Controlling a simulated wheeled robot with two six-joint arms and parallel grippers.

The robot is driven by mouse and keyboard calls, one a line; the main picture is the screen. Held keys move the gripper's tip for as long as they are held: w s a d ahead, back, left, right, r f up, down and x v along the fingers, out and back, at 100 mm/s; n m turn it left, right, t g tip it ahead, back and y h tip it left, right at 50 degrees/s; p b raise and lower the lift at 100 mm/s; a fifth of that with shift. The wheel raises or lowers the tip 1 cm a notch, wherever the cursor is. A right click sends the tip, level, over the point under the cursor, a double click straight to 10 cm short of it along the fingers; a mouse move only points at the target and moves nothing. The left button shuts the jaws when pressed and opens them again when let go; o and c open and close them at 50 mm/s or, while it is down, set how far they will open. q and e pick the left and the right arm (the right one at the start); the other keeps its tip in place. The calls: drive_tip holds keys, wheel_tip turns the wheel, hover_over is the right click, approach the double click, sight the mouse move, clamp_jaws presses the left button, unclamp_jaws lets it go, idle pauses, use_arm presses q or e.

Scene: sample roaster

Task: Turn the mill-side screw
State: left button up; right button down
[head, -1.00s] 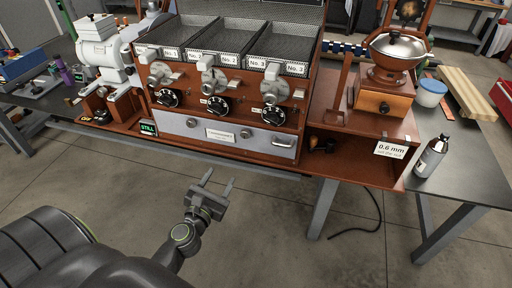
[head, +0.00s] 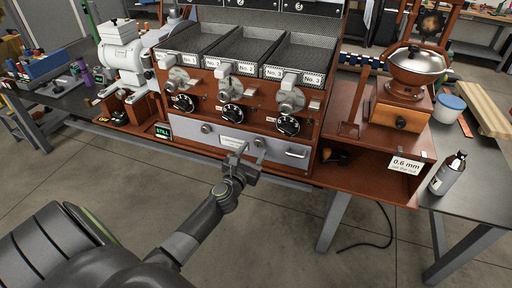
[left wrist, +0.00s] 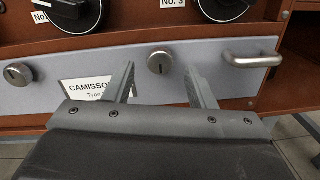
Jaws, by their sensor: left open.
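The grey front panel (head: 180,130) of the roaster carries two round slotted metal screws. The mill-side screw (head: 259,142) is the right one, nearer the wooden mill (head: 400,108); it also shows in the left wrist view (left wrist: 159,62) with an upright-looking slot. The other screw (head: 206,128) is at the left, also in the left wrist view (left wrist: 18,74). My left gripper (head: 252,152) is open and empty in front of the panel. In the left wrist view its fingers (left wrist: 160,80) lie either side of the mill-side screw, seemingly short of it. My right gripper is out of view.
A bar handle (left wrist: 252,60) sticks out right of the screw. A white label plate (left wrist: 88,92) is left of it, partly hidden by a finger. Black dials (head: 288,124) sit above. A bottle (head: 448,174) stands far right. Floor before the panel is clear.

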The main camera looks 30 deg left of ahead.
sight(258, 144)
use_arm(q)
drive_tip(key=shift+w+a, duration=0.15)
drive_tip(key=shift+w, duration=0.6)
drive_tip(key=shift+w+a, duration=0.15)
drive_tip(key=shift+w, duration=0.6)
drive_tip(key=c, duration=1)
